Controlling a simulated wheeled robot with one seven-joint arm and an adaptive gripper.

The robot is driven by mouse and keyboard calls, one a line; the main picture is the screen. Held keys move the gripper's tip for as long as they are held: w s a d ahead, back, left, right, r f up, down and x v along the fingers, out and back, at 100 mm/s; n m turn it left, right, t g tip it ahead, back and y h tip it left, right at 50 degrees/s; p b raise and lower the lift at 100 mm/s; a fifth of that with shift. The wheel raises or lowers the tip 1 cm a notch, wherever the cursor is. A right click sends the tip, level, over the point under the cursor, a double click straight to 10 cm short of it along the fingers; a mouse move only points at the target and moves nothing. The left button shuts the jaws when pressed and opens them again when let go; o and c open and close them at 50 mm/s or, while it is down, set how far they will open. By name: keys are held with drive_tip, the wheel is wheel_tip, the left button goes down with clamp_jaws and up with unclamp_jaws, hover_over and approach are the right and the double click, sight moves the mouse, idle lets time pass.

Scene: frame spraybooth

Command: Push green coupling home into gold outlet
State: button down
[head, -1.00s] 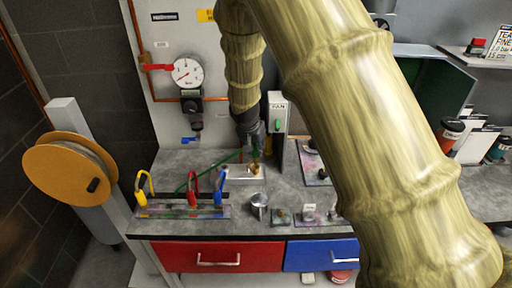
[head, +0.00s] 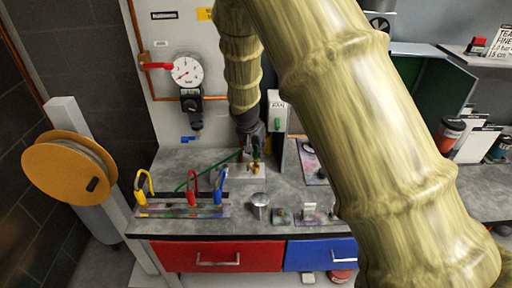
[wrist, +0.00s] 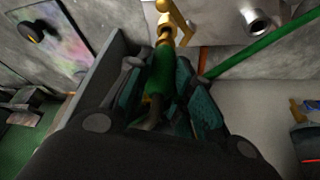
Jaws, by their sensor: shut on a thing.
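My gripper (wrist: 160,72) is shut on the green coupling (wrist: 162,78), which lies between its dark fingers. The gripper (head: 249,149) points down at the bench in the head view, and there it mostly hides the coupling. The gold outlet (wrist: 171,22) is straight ahead of the coupling in the wrist view. It also shows in the head view (head: 255,168), just below the gripper. The coupling's front end lines up with gold metal and appears to meet it. I cannot tell how deep it sits.
A green hose (head: 205,172) slopes across the bench from the gripper. A rack (head: 180,211) with yellow, red and blue hooks stands at the front left. A grey upright box labelled FAN (head: 277,120) is close right of the gripper. A metal cup (head: 260,200) stands in front.

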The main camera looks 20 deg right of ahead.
drive_tip(key=shift+f+b, duration=0.85)
drive_tip(key=shift+f, duration=0.6)
drive_tip(key=c, duration=1.2)
unclamp_jaws()
drive_tip(key=shift+o, duration=0.2)
drive_tip(key=v, duration=1.2)
drive_tip(key=shift+d+r, duration=0.15)
